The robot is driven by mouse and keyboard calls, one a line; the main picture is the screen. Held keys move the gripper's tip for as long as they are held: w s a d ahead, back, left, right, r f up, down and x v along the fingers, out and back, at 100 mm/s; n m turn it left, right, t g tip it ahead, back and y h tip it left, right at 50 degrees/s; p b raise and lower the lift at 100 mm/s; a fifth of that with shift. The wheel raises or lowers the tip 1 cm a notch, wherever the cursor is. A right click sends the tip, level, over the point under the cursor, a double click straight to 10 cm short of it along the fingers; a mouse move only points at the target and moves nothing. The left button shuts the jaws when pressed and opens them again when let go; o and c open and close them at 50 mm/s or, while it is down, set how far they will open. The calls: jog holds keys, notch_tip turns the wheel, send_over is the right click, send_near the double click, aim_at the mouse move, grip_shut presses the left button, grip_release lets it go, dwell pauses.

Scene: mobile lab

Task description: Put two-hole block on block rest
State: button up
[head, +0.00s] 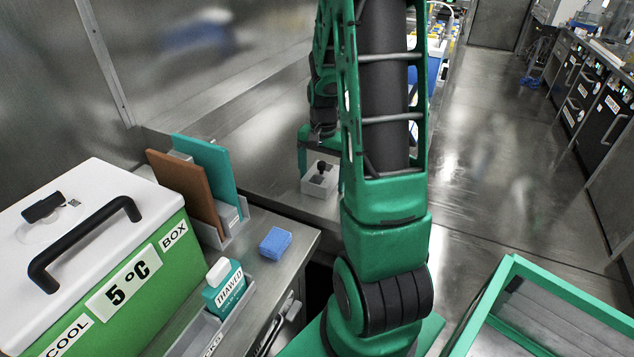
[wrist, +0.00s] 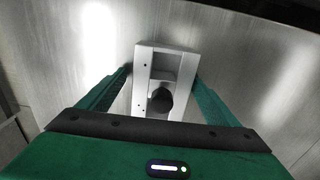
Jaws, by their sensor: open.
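A pale grey open-topped holder (head: 307,186) stands on the metal bench in the head view, and I take it as the block rest. A small piece with a black knob (head: 321,168) sits inside its walls. In the wrist view the holder (wrist: 186,66) lies between my fingers, with the black knob (wrist: 160,101) at its near part. I cannot make out two holes on the piece, so I cannot be sure it is the two-hole block. My gripper (wrist: 163,76) is open, its fingers either side of the holder; I cannot tell if they touch it.
A side bench at left carries a green-and-white cool box (head: 130,275), upright brown (head: 183,190) and teal (head: 210,168) panels, a blue block (head: 275,243) and a THAWED bottle (head: 226,285). A green-framed cart (head: 545,300) is at lower right. The bench around the holder looks clear.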

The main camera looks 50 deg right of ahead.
jog(key=c, duration=1.7)
jog(key=shift+r, duration=0.1)
